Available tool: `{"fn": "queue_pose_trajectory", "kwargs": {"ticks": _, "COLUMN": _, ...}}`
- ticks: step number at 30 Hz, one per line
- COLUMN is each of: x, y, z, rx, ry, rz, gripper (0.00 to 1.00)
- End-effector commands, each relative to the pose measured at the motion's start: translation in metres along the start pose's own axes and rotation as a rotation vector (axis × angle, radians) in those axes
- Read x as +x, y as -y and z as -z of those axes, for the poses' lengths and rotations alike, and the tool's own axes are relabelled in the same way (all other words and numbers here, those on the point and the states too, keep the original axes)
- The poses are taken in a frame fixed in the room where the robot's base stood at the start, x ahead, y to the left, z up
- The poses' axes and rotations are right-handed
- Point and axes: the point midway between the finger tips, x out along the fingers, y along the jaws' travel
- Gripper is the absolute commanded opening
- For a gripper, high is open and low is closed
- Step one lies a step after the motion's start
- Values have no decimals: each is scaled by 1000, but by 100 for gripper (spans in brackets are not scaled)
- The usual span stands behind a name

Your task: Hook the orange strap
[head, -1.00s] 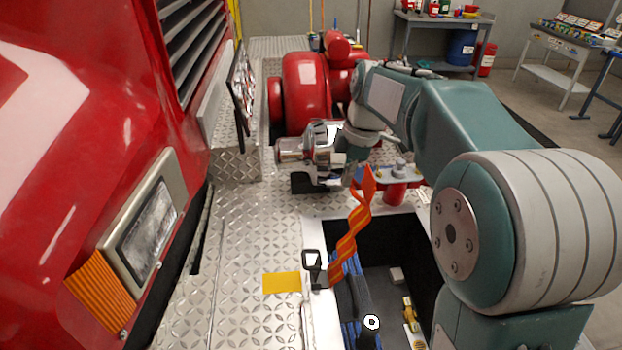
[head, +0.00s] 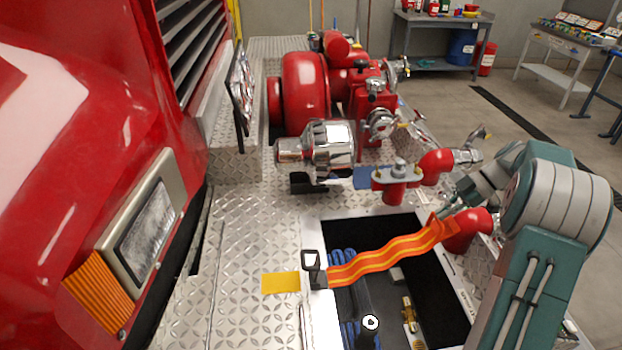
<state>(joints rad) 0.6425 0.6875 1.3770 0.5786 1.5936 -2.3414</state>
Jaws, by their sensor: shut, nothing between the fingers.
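The orange strap (head: 385,259) with yellow stripes runs in waves across the open compartment. Its left end is at the left rim, beside a black loop-shaped fitting (head: 311,262). Its right end is raised near the right rim, close to a red pipe elbow. My gripper (head: 443,212) is at the right end of the strap, its fingers small and partly hidden. It is shut; the strap end is close to or touching it, and I cannot tell which. No hook is clearly recognisable.
The open compartment (head: 340,226) holds blue hose (head: 348,331), a brass fitting (head: 408,314) and a black knob with a white top (head: 370,323). Red pipes (head: 465,228) and a chrome fitting (head: 330,150) stand around it. The red truck front (head: 60,180) bounds the left.

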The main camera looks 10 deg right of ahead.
Motion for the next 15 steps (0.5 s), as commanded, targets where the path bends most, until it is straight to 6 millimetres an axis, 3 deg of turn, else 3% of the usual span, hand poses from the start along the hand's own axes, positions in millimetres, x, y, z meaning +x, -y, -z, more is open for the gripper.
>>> {"fn": "queue_pose_trajectory", "kwargs": {"ticks": 1, "x": 3, "y": 0, "z": -15, "rx": 5, "ry": -2, "rz": 1, "gripper": 0}}
{"fn": "queue_pose_trajectory", "kwargs": {"ticks": 6, "x": 12, "y": -1, "z": -52, "rx": 3, "ry": 0, "rz": 2, "gripper": 0}}
{"fn": "queue_pose_trajectory", "kwargs": {"ticks": 15, "x": 24, "y": -2, "z": -87, "rx": 1, "ry": 1, "rz": 1, "gripper": 0}}
